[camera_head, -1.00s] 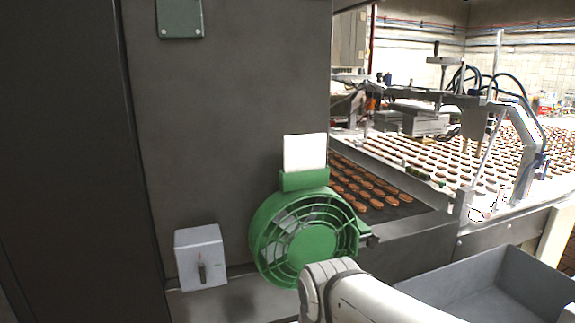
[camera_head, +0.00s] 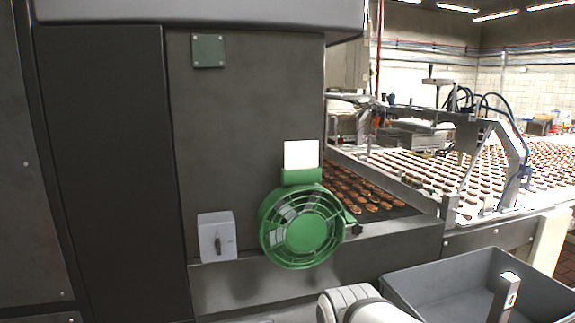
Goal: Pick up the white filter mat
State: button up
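The white filter mat (camera_head: 301,154) is a flat, pale rectangle. It stands upright, sticking up out of the top of the green holder on a round green fan housing (camera_head: 303,228). Its lower edge is hidden in the holder. The fan sits at the front of the dark grey machine, with a round grille facing me. My white arm (camera_head: 362,305) shows at the bottom edge, below the fan and apart from the mat. I make out no gripper fingers in the view.
A grey switch box (camera_head: 217,237) with a dark knob is left of the fan. A conveyor (camera_head: 365,195) of brown biscuits runs behind.

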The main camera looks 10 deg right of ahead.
aim_at(297, 156)
jog(key=u, duration=0.15)
jog(key=i, duration=0.9)
jog(key=z, duration=0.2)
jog(key=k, duration=0.9)
jog(key=u, duration=0.2)
jog(key=i, duration=0.9)
jog(key=z, duration=0.05)
